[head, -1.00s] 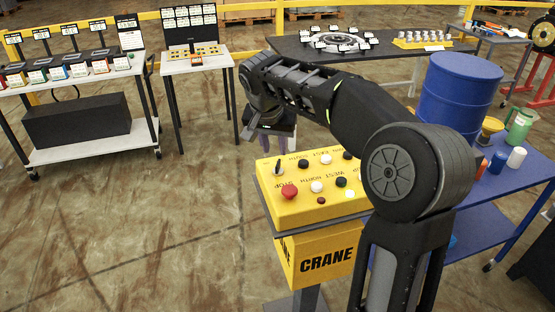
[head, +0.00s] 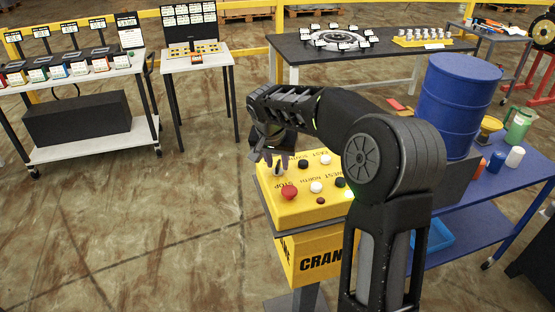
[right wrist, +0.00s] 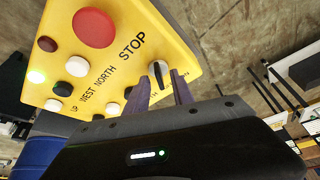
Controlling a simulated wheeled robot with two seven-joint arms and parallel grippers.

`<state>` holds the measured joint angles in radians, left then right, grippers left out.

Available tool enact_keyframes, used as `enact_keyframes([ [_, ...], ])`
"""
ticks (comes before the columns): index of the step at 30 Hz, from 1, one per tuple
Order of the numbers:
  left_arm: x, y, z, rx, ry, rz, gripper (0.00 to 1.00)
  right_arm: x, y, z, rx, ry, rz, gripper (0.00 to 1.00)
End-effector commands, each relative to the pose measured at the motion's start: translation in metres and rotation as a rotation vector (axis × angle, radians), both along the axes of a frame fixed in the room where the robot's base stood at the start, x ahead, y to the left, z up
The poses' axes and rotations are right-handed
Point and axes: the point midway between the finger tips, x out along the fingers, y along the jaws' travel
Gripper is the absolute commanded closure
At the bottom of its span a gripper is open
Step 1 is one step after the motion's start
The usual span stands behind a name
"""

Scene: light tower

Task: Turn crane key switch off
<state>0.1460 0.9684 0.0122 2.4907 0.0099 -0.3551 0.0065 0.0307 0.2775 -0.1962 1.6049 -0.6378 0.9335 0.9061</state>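The yellow crane control box (head: 305,205) stands on a post in the middle of the head view. Its key switch, a dark knob with a pale base, sits on the top face near the STOP label; in the right wrist view the key switch (right wrist: 158,74) is just beyond my fingertips. My right gripper (head: 268,160) is over the box's far left corner. In the right wrist view its two purple fingers (right wrist: 160,92) are apart, one on each side of the key switch's line; I cannot tell whether they touch it. My left gripper is not in view.
A red stop button (head: 289,192) and several black and white buttons share the box's top, near the key. A blue drum (head: 460,95) stands on a blue table (head: 490,195) at the right. A black table (head: 375,48) stands behind. Open floor lies left of the box.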

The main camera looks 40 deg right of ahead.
Motion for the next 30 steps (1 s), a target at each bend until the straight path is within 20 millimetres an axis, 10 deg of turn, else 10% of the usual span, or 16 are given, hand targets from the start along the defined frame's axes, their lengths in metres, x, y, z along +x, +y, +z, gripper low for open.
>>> enact_keyframes([
  [30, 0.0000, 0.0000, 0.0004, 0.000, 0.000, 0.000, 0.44, 0.0006, -0.0008, -0.0028, 0.000, 0.000, 0.000, 1.00],
])
